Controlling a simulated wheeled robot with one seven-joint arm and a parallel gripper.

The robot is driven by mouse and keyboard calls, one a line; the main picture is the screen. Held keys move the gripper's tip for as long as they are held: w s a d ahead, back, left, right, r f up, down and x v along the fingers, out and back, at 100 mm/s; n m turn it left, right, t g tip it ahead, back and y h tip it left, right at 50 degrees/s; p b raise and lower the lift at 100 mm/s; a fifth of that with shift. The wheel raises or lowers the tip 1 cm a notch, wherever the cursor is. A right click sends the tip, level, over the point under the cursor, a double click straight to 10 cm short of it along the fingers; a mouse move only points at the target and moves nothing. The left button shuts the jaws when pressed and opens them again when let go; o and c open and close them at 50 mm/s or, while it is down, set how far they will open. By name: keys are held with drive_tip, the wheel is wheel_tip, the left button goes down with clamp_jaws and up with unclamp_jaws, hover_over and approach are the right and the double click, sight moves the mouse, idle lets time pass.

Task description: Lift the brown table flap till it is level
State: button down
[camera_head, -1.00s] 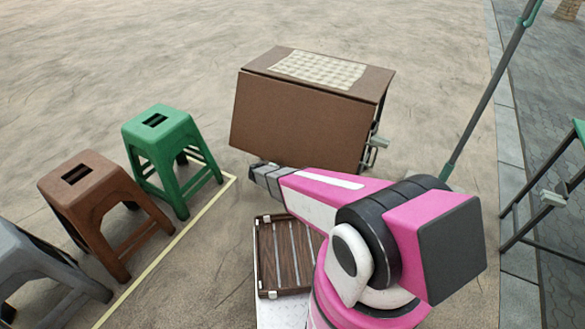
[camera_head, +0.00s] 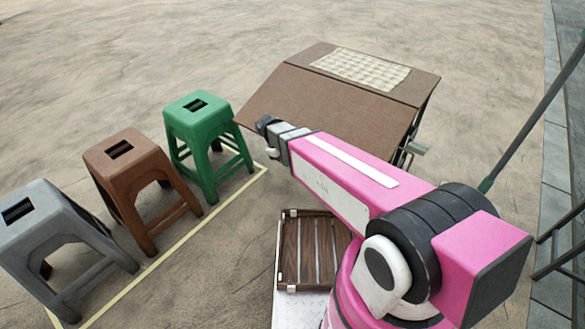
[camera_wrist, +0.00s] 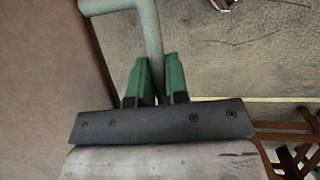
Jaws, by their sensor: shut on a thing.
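The brown table flap (camera_head: 330,105) is hinged to the brown table top (camera_head: 420,89) in the head view. It slopes down from the top toward me and the left, raised but still tilted. My gripper (camera_head: 268,125) is at the flap's near left corner. In the wrist view my gripper (camera_wrist: 160,80) has its green fingers shut on a pale grey-green bent bar (camera_wrist: 148,30). The flap's brown face (camera_wrist: 45,85) fills the left side there.
A green stool (camera_head: 207,125), a brown stool (camera_head: 130,165) and a grey stool (camera_head: 50,225) stand left, beside a pale line. The green stool is close to the flap's left corner. A slatted wooden tray (camera_head: 283,265) lies below my arm. A slanted pole (camera_head: 525,120) stands right.

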wheel_tip(320, 180, up, 16)
drive_tip(key=s+a+g, duration=0.1)
drive_tip(key=s, duration=0.1)
drive_tip(key=shift+s+a+f+y, duration=0.15)
drive_tip(key=shift+a+f+y, duration=0.1)
drive_tip(key=shift+a+y, duration=0.1)
drive_tip(key=c, duration=1.1)
unclamp_jaws()
drive_tip(key=shift+c, duration=0.2)
drive_tip(key=v, duration=0.7)
drive_tip(key=shift+r, duration=0.25)
drive_tip(key=shift+a, duration=0.15)
